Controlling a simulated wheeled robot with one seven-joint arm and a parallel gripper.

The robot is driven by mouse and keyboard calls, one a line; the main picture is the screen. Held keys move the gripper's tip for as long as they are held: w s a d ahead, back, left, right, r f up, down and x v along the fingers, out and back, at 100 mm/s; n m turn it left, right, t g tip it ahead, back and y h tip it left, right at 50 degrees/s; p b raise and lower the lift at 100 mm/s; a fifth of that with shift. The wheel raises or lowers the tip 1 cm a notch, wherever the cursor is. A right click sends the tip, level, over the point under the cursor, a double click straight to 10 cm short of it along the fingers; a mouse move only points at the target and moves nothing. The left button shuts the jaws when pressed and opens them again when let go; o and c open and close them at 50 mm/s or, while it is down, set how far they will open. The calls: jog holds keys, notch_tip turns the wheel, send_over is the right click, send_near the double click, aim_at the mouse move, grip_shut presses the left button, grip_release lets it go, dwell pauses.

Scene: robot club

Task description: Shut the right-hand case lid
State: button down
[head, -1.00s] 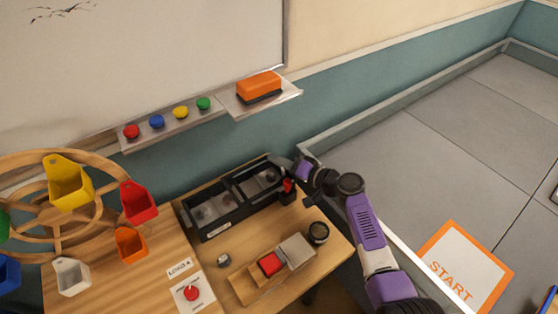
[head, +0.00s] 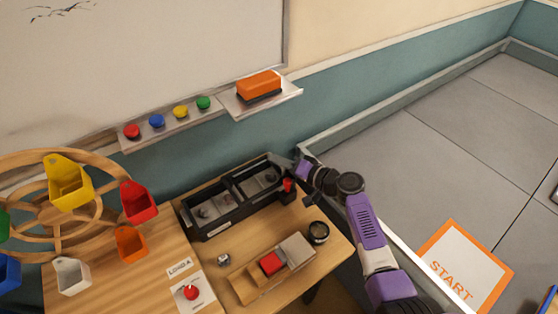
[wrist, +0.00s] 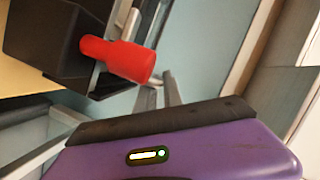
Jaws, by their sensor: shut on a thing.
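A black case (head: 197,234) with two side-by-side bays lies at the back of the wooden table. Grey parts show inside both the left bay and the right bay (head: 264,181). My gripper (head: 281,161) is at the far right corner of the case. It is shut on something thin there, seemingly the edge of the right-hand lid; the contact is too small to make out. A red knob-like handle (head: 288,185) sticks out at the case's right end. In the wrist view this red handle (wrist: 118,60) is beside my fingers and partly hides them. The lid's angle is unclear.
A wheel with coloured buckets (head: 68,183) is at left. The whiteboard ledge (head: 285,97) is behind.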

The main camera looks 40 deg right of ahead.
jog(key=shift+d, duration=0.1)
dwell(0.8)
jog(key=shift+d+f+b, duration=0.15)
jog(key=shift+d+b, duration=0.95)
jog(key=shift+d+r, duration=0.2)
jog(key=shift+d, duration=0.25)
jog(key=c, duration=1.8)
grip_release()
jog(key=shift+d, duration=0.1)
jog(key=shift+s, duration=0.1)
jog(key=b+v, duration=0.1)
jog(key=v, duration=0.6)
jog(key=shift+s+r, duration=0.1)
jog(key=shift+s, duration=0.2)
